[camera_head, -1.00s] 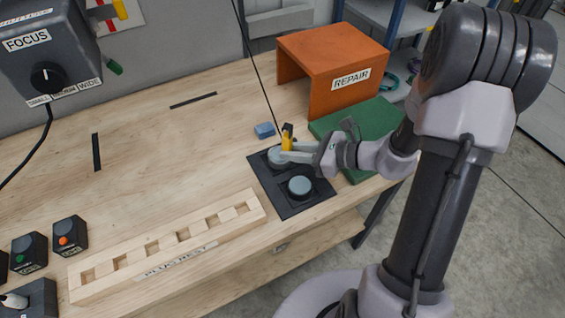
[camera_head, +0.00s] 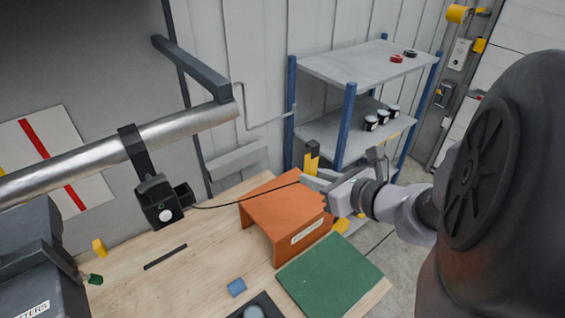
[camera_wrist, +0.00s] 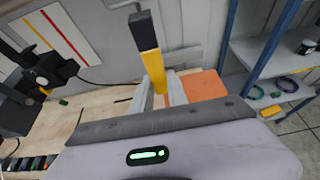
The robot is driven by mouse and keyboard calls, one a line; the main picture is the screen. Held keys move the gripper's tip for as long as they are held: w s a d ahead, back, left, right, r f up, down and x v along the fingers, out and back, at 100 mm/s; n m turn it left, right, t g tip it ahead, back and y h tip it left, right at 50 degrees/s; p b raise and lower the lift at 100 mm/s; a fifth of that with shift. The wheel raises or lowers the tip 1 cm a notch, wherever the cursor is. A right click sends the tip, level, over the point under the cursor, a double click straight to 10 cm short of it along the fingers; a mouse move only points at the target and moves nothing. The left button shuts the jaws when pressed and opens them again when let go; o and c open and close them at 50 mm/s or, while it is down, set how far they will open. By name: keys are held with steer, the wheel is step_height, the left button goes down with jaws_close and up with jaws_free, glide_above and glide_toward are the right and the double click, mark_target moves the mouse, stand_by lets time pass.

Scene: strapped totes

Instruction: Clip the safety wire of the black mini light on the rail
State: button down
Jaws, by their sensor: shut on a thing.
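The black mini light (camera_head: 153,192), with a pale round lens, hangs below the silver rail (camera_head: 200,124) by a black clamp (camera_head: 136,146). In the wrist view the light (camera_wrist: 30,88) is at the left. A thin black safety wire (camera_head: 240,205) runs from the light across to my gripper (camera_head: 312,178). My gripper is shut on a yellow and black clip (camera_head: 312,156), held upright above the orange box and right of the light. The clip also shows between the fingers in the wrist view (camera_wrist: 153,62). The wire's join to the clip is not clear.
A grey bracket arm (camera_head: 190,68) reaches to the rail end. A blue-posted shelf (camera_head: 365,65) stands behind my gripper.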

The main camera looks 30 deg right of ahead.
steer(key=w, duration=0.3)
steer(key=shift+w+a+r, duration=0.1)
steer(key=shift+w+a, duration=0.05)
steer(key=shift+a, duration=0.15)
steer(key=w+a, duration=0.2)
steer(key=w, duration=0.8)
steer(key=shift+w+f, duration=0.15)
steer(key=shift+f, duration=0.1)
steer(key=c, duration=1.2)
jaws_free()
